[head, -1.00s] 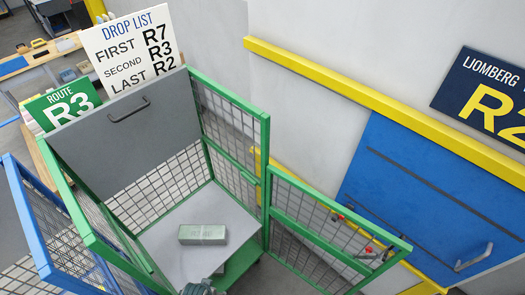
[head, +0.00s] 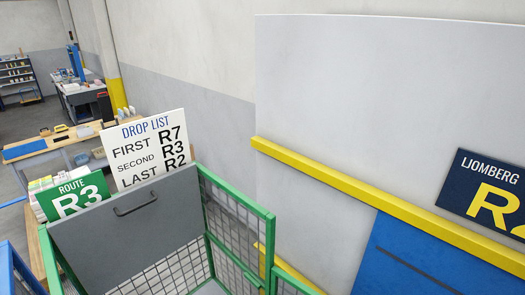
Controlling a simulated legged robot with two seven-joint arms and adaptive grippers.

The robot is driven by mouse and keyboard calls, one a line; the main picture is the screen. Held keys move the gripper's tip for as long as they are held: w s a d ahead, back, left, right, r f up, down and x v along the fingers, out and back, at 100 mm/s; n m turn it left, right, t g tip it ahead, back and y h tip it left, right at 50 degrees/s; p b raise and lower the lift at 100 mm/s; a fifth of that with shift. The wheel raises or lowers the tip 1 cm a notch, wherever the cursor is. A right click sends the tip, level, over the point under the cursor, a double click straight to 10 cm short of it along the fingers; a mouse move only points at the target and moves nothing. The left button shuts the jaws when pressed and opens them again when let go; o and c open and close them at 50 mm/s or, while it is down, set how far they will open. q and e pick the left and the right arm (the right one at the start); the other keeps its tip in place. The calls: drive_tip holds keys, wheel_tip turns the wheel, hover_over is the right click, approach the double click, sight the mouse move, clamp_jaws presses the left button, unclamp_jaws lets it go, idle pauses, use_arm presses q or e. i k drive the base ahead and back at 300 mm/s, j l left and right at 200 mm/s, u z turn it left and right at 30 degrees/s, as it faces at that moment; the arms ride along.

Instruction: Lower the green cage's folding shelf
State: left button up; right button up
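The green cage (head: 240,202) stands at the lower left of the head view, with mesh walls in a green frame. Its grey folding shelf (head: 135,232) is folded up and tilted against the back side, with a dark handle (head: 134,200) near its top edge. A green Route R3 sign (head: 77,195) and a white Drop List board (head: 150,150) stand behind the shelf. The list reads first R7, second R3, last R2. The cage's lower part is cut off by the frame's bottom edge. Neither of my grippers is in view.
A blue cage frame (head: 14,272) shows at the lower left. A yellow rail (head: 375,208) crosses the wall on the right, with a blue panel (head: 415,262) and a dark R2 sign (head: 490,192). Workbenches and shelving stand at the far left.

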sight(106, 244)
drive_tip(key=u, duration=1.25)
